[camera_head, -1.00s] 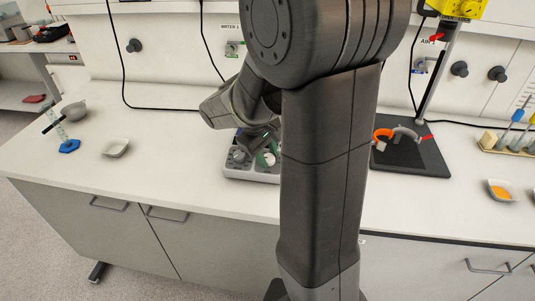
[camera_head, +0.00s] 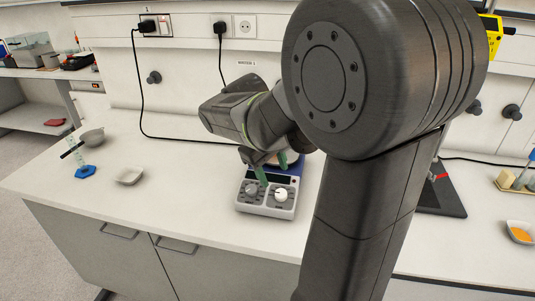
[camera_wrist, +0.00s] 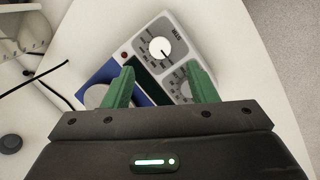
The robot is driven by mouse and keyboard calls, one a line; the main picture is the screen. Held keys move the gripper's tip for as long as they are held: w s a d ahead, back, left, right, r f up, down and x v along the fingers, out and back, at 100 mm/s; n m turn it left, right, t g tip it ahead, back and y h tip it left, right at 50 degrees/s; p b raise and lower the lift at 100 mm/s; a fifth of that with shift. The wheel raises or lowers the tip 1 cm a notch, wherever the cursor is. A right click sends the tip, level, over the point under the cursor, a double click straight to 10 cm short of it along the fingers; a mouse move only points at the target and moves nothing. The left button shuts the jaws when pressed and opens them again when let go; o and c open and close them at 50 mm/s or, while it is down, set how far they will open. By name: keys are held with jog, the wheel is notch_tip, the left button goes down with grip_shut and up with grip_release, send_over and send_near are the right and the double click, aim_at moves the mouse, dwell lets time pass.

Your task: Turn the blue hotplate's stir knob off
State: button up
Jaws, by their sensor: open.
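The blue hotplate (camera_head: 296,169) stands on the bench with a light grey front panel (camera_head: 263,209). The panel bears a grey knob (camera_head: 251,189) on the left and a white knob (camera_head: 281,195) on the right. In the wrist view the white knob (camera_wrist: 160,49) lies beyond the fingertips, and the grey knob (camera_wrist: 181,89) is partly hidden by the right finger. The wrist view shows both fingers (camera_wrist: 160,68) with nothing held. My arm hides part of the hotplate.
A shallow white dish (camera_head: 129,176) and a blue-based stand (camera_head: 86,171) are to the left on the bench. A black stand base (camera_head: 440,195) is right of my arm. A black cable (camera_head: 143,100) hangs behind the hotplate.

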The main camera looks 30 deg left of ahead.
notch_tip(320, 180, up, 6)
send_over(281, 193)
jog(key=s+a, duration=0.3)
jog(key=shift+s+d+f, duration=0.1)
jog(key=shift+s+d, duration=0.05)
jog(key=shift+f, duration=0.15)
jog(key=x, duration=1.3)
jog(key=shift+d+f, duration=0.1)
jog(key=shift+f, duration=0.25)
jog(key=shift+r, duration=0.1)
